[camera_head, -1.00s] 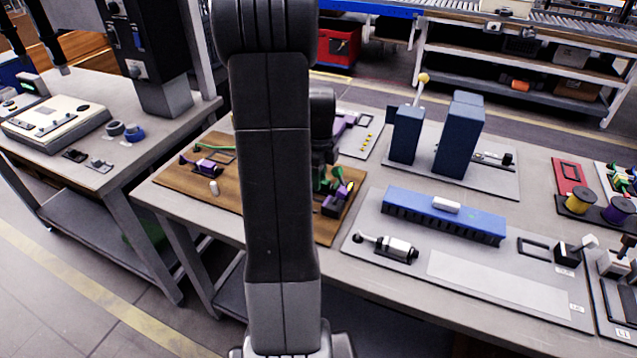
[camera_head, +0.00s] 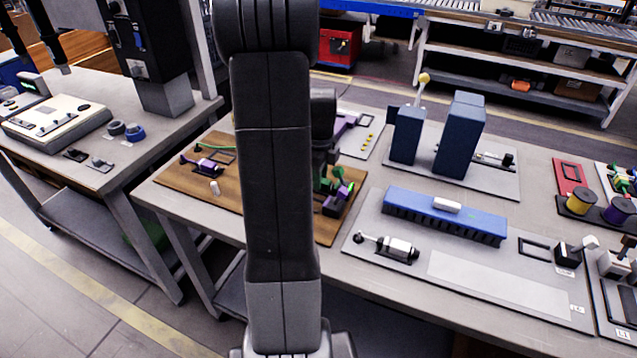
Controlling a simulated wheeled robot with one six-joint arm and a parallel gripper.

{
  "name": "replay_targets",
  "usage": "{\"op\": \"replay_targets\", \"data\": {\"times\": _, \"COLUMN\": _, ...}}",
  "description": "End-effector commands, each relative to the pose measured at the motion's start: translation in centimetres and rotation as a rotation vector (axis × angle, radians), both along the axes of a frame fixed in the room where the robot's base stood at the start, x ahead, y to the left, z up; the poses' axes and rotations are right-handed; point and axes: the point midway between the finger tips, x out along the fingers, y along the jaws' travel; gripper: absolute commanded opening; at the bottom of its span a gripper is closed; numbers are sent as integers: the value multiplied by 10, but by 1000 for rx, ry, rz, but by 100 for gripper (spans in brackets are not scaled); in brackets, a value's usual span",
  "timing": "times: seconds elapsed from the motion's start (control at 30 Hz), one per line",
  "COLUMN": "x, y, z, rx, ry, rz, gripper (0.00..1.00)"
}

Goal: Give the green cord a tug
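A thin green cord (camera_head: 213,149) shows on the brown board (camera_head: 225,197), beside a small purple fixture (camera_head: 203,166) at the board's left. My arm stands in front of the board and hides its middle, so I cannot see where the cord runs on the right. My gripper (camera_head: 325,172) is partly visible just right of the arm, low over the board's right part.
A small white cylinder (camera_head: 214,187) stands on the board's left part. Right of the board are a blue ribbed block (camera_head: 445,215) on a grey plate and two tall dark-blue blocks (camera_head: 460,135). A purple device (camera_head: 343,125) is behind the gripper.

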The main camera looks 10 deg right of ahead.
Motion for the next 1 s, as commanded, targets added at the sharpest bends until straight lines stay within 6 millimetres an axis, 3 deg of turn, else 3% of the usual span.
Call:
{"op": "replay_targets", "data": {"times": 0.03, "x": 0, "y": 0, "z": 1, "rx": -1, "ry": -1, "rz": 0, "gripper": 23}}
{"op": "replay_targets", "data": {"times": 0.13, "x": 0, "y": 0, "z": 0, "rx": -1, "ry": -1, "rz": 0, "gripper": 43}}
{"op": "replay_targets", "data": {"times": 0.17, "x": 0, "y": 0, "z": 0, "rx": -1, "ry": 0, "rz": 0, "gripper": 44}}
{"op": "replay_targets", "data": {"times": 0.53, "x": 0, "y": 0, "z": 6, "rx": -1, "ry": 1, "rz": 0, "gripper": 44}}
{"op": "replay_targets", "data": {"times": 1.0, "x": 0, "y": 0, "z": 54, "rx": -1, "ry": 1, "rz": 0, "gripper": 44}}
